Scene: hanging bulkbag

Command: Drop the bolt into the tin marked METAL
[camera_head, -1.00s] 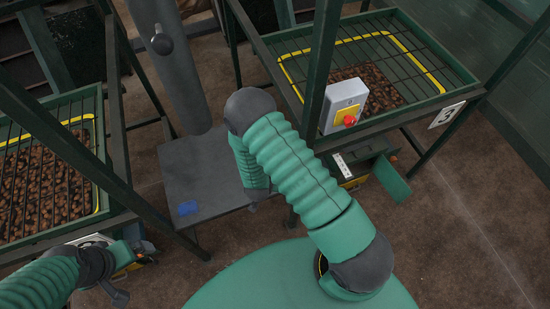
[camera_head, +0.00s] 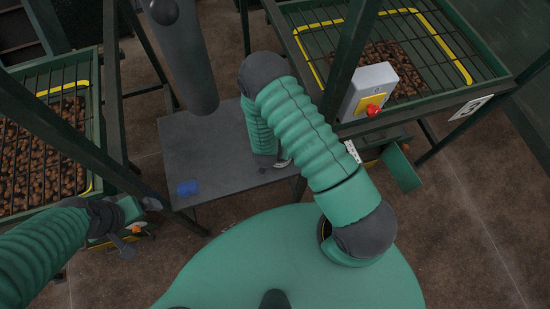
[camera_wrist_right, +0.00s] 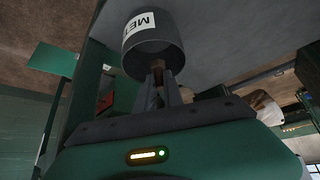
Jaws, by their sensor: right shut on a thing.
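The tin marked METAL (camera_wrist_right: 153,48) is a dark grey cylinder with a white label, of which "MET" shows, in the right wrist view. My right gripper (camera_wrist_right: 160,88) is shut on the bolt (camera_wrist_right: 158,72), a small brownish piece between the fingertips. The bolt's tip is at the tin's edge in the picture; I cannot tell whether it is over the opening or beside the wall. In the head view my right forearm hides the right gripper and the tin. My left gripper (camera_head: 131,243) is at the lower left, away from the tin; its fingers are unclear.
A grey table (camera_head: 205,150) carries a blue object (camera_head: 188,188) at its front left. A grey post (camera_head: 187,65) rises behind it. Green frames with gridded trays stand left (camera_head: 45,160) and right (camera_head: 400,60). A grey box with a red button (camera_head: 367,92) hangs at right.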

